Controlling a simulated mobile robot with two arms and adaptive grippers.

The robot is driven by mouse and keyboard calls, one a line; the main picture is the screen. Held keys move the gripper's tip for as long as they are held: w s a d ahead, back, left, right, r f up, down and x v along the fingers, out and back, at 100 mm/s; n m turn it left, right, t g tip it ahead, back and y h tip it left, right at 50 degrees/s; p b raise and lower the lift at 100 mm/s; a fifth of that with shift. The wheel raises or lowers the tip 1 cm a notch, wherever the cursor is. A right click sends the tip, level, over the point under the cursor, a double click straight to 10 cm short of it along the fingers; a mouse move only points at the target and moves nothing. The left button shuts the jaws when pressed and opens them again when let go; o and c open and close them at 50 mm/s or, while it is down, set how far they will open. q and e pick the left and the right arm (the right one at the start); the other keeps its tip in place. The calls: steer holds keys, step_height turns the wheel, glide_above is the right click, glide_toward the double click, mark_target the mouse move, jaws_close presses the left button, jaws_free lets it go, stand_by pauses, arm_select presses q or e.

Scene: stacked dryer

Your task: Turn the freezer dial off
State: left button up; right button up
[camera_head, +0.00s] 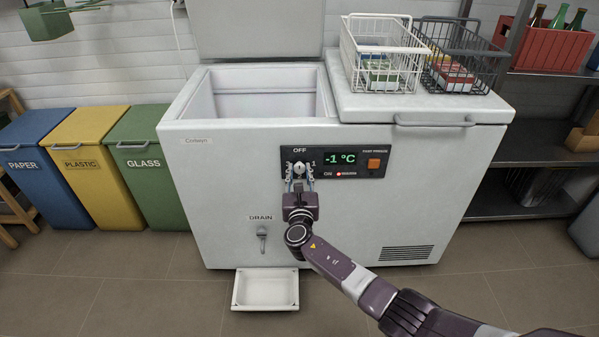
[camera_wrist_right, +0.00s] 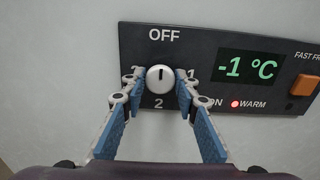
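The freezer dial (camera_wrist_right: 160,79) is a round, light grey knob on the dark control panel (camera_wrist_right: 205,70) of the white chest freezer (camera_head: 340,215). Its dark mark points up toward OFF in the right wrist view; 1 and 2 are printed around it. In the head view the dial (camera_head: 298,170) shows just above my gripper. My right gripper (camera_wrist_right: 160,86) has one blue-padded finger on each side of the dial, with small gaps showing; contact is hard to judge. My left gripper is not in view.
The freezer's left lid (camera_head: 258,30) is up; wire baskets (camera_head: 385,50) stand on the closed right lid. A drain tap (camera_head: 262,236) and a white tray (camera_head: 266,304) are below the panel. Blue, yellow and green bins (camera_head: 147,170) stand left, a dark shelf (camera_head: 535,130) right.

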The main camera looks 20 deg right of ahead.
steer(key=o, duration=0.3)
steer(key=shift+o, duration=0.2)
steer(key=v, duration=1.2)
